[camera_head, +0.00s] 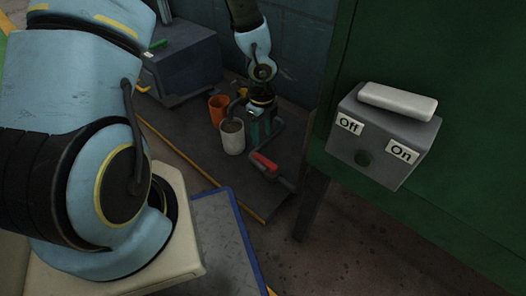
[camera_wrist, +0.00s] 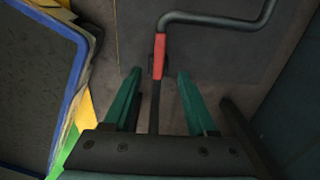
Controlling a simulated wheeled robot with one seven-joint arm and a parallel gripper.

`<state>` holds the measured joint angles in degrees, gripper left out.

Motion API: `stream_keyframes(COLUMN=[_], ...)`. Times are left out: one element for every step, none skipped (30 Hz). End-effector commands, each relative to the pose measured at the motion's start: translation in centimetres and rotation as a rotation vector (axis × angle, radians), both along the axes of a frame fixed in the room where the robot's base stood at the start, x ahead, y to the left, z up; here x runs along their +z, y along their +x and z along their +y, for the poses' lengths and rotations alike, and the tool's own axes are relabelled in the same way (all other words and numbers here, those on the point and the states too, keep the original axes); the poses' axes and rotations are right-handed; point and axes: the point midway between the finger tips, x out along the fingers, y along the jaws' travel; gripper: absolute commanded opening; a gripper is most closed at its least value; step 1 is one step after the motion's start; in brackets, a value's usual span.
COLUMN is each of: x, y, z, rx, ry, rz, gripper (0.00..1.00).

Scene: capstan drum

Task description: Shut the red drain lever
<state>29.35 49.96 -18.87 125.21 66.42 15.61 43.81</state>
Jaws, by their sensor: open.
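The red drain lever (camera_head: 265,162) sits low on a dark pipe (camera_head: 279,140) near the floor. In the wrist view the red lever (camera_wrist: 159,52) lies lengthwise along the pipe, ahead of and between the fingertips. My gripper (camera_head: 262,128) has green fingers and is above and behind the lever in the head view. In the wrist view my gripper (camera_wrist: 160,74) is open, with one finger on each side of the pipe line and a gap to the lever on both sides. Whether the fingers are at the lever's height I cannot tell.
A white cup (camera_head: 232,138) and an orange cup (camera_head: 218,108) stand left of my gripper. A grey switch box (camera_head: 384,135) marked Off and On is on the green cabinet (camera_head: 460,110) at right. A blue-edged mat (camera_wrist: 35,75) lies at left.

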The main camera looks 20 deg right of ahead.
Motion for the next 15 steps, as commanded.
stream_keyframes(x=[-0.6,-0.9,-1.5,-1.9,-2.5,-3.2,-3.9,-4.5,-5.3,-5.9,-6.5,-7.1,-7.6,-8.1,-8.6], y=[-0.1,0.0,0.0,0.0,0.0,0.0,0.0,0.0,0.0,0.0,0.0,0.0,0.0,0.0,0.0], z=[0.0,0.0,0.0,0.0,0.0,0.0,0.0,0.0,0.0,0.0,0.1,0.0,0.0,0.0,0.0], rx=[-0.004,-0.005,-0.004,-0.003,-0.002,-0.002,-0.002,-0.002,-0.001,-0.001,0.0,0.0,0.0,0.0,0.0], ry=[0.0,0.001,0.001,0.001,0.001,0.001,0.001,0.001,0.001,0.002,0.002,0.001,0.001,0.001,0.001], rz=[0.001,0.0,0.0,0.0,0.0,0.0,0.0,0.0,0.0,0.0,0.0,0.0,0.0,0.0,0.0], gripper=[0.57,0.57,0.57,0.57,0.57,0.57,0.57,0.57,0.57,0.57,0.57,0.57,0.57,0.57,0.57])
